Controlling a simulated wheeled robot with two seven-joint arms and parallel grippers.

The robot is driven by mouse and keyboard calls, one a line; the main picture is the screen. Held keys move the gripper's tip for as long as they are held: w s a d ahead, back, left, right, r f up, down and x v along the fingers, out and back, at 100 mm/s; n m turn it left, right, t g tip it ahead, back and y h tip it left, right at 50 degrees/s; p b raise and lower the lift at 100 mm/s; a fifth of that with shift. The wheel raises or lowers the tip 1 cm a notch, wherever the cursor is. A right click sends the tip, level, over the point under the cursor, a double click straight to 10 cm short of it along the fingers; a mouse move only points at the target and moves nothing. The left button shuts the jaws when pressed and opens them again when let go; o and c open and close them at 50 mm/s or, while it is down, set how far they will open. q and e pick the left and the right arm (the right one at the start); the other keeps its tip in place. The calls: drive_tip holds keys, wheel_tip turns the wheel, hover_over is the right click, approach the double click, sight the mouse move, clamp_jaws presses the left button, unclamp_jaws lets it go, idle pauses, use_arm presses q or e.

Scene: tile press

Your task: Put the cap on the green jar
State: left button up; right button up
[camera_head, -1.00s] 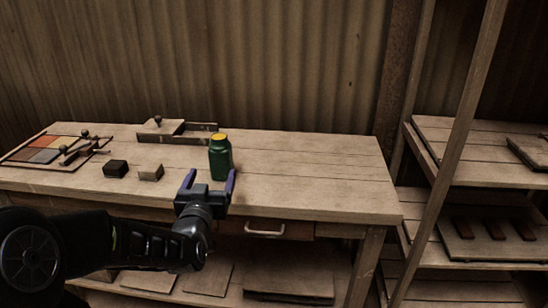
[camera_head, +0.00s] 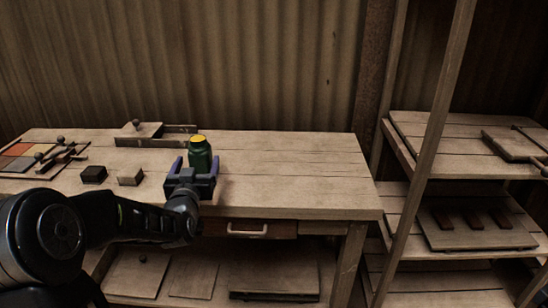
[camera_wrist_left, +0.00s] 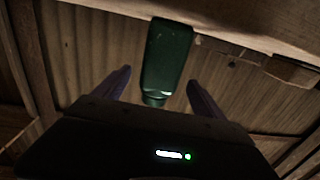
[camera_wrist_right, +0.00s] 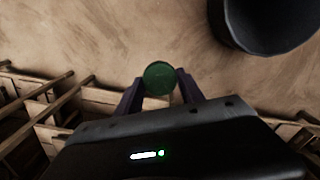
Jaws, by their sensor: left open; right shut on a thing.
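The green jar (camera_head: 200,159) stands upright on the workbench, its top showing yellow. In the left wrist view the jar (camera_wrist_left: 167,58) appears upside down, ahead of and between the fingers. My left gripper (camera_head: 191,163) is open in front of the jar, fingers spread to its two sides. I cannot tell whether they touch it. My right gripper (camera_wrist_right: 160,88) is out of the head view; in the right wrist view it is shut on a round green piece, which looks like the cap (camera_wrist_right: 158,76).
The workbench (camera_head: 290,175) is clear right of the jar. A dark block (camera_head: 94,174) and a lighter block (camera_head: 131,177) lie left of it. A wooden press frame (camera_head: 145,131) stands behind, and a tray of coloured tiles (camera_head: 20,157) is far left. Shelves (camera_head: 455,155) stand right.

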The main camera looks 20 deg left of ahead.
sight(198, 160)
use_arm(q)
drive_tip(key=x, duration=0.4)
drive_tip(key=shift+w+a, duration=0.1)
drive_tip(key=shift+w, duration=0.2)
drive_tip(key=shift+c, duration=0.2)
clamp_jaws()
idle(0.8)
